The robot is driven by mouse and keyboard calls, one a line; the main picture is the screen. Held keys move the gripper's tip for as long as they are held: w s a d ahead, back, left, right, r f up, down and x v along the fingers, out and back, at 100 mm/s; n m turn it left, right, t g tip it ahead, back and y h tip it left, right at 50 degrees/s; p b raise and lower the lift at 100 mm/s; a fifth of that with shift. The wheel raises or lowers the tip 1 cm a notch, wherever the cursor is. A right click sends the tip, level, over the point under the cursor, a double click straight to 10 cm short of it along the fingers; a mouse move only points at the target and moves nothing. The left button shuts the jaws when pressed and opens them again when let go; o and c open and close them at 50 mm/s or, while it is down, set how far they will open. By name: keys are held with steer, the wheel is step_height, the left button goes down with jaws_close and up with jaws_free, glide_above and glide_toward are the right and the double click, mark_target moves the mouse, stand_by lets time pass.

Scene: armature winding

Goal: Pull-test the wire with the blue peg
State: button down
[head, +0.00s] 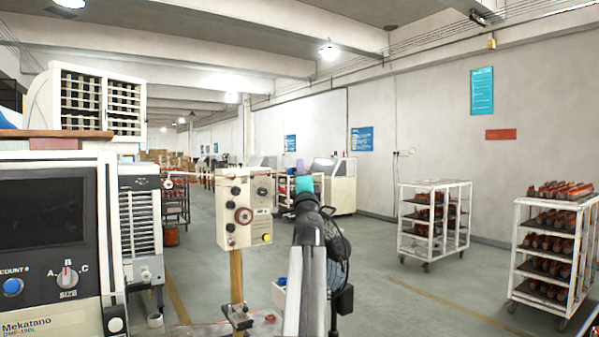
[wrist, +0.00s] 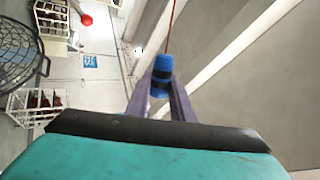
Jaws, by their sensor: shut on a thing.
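The blue peg (wrist: 161,66) is a small blue cylinder with dark bands. It sits between the two purple fingers of my gripper (wrist: 161,88), which is shut on it. The thin red wire (wrist: 172,22) runs from the peg's far end, straight and taut-looking, out of the top of the wrist view. In the head view my arm rises at the centre, and its teal wrist part (head: 305,184) hides most of what lies behind it. I cannot make out the peg in the head view.
A pale box with dials (head: 246,207) stands on a post left of my arm. A grey machine (head: 55,240) fills the left foreground. A black fan (head: 338,250) is close behind my arm. White racks (head: 433,190) stand at right. Floor between them is clear.

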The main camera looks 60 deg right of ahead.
steer(key=s+d+r+p, duration=0.1)
steer(key=s+d, duration=0.4)
steer(key=s, duration=0.5)
steer(key=s+d+r+p, duration=0.1)
steer(key=s+d+p, duration=0.2)
steer(key=s, duration=0.7)
steer(key=shift+s+d+r+p, duration=0.2)
steer(key=shift+d+p, duration=0.1)
steer(key=shift+d, duration=0.9)
stand_by(2.7)
steer(key=shift+s, duration=0.1)
stand_by(0.8)
steer(key=w+a+f+b, duration=0.1)
steer(key=w+a+b, duration=0.3)
steer(key=w, duration=0.5)
steer(key=shift+a+b, duration=0.25)
steer(key=shift+b, duration=0.1)
stand_by(0.8)
